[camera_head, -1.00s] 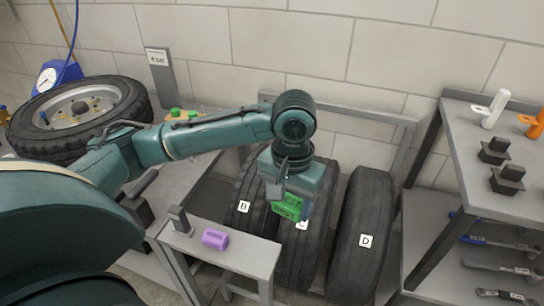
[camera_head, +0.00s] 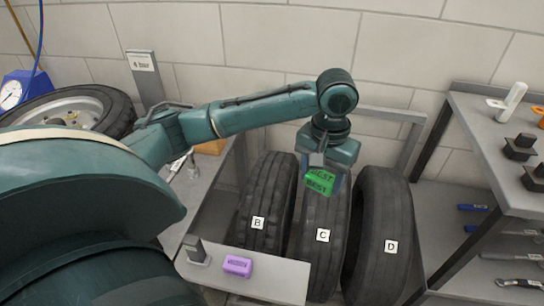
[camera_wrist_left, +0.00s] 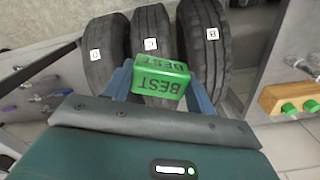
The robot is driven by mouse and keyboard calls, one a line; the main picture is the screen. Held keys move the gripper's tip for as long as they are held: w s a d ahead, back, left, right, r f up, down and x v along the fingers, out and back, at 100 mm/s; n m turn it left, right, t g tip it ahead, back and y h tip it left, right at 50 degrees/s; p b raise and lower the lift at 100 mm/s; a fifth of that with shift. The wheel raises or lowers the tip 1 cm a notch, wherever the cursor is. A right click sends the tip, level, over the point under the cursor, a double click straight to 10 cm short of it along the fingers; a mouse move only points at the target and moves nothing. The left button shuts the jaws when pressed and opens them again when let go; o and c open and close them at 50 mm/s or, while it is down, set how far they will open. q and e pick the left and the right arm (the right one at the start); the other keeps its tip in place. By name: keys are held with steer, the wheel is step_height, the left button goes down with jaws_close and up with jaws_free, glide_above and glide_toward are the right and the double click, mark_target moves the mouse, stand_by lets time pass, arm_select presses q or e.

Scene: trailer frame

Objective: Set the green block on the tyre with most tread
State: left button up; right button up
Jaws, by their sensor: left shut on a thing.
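My left gripper (camera_head: 320,176) is shut on a green block (camera_head: 319,182) marked BEST. It holds the block over the upper part of tyre C (camera_head: 316,262); I cannot tell how large the gap is. Tyre B (camera_head: 262,190) stands to the left and tyre D (camera_head: 387,205) to the right, all upright in a row. In the left wrist view the block (camera_wrist_left: 158,80) sits between the fingers, with tyre B (camera_wrist_left: 205,58), tyre C (camera_wrist_left: 152,22) and tyre D (camera_wrist_left: 105,68) beyond it. Tyre B shows clear grooves; C and D look smoother. My right gripper is not in view.
A purple block (camera_head: 237,266) lies on a small grey stand (camera_head: 275,282) in front of the tyres. A shelf (camera_head: 472,125) with tools is at the right. A rack rail (camera_head: 395,112) runs behind the tyres. A wheel (camera_head: 100,100) lies at the left.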

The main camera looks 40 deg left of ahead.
arm_select(q)
steer(key=w+a+f+n+b, duration=0.2)
steer(key=w+a+f, duration=0.1)
steer(key=w+a, duration=0.55)
steer(key=n+b, duration=0.3)
glide_above(270, 172)
step_height(270, 172, down, 11)
steer(key=shift+r, duration=0.1)
step_height(270, 172, down, 4)
steer(key=shift+f, duration=0.25)
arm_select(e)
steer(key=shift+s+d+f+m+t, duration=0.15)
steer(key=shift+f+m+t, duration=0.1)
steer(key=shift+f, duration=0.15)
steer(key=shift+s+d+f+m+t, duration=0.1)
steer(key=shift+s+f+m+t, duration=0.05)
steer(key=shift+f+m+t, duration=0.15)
arm_select(q)
steer(key=shift+f, duration=0.1)
steer(key=o, duration=0.5)
steer(key=shift+f, duration=0.1)
steer(key=o, duration=0.5)
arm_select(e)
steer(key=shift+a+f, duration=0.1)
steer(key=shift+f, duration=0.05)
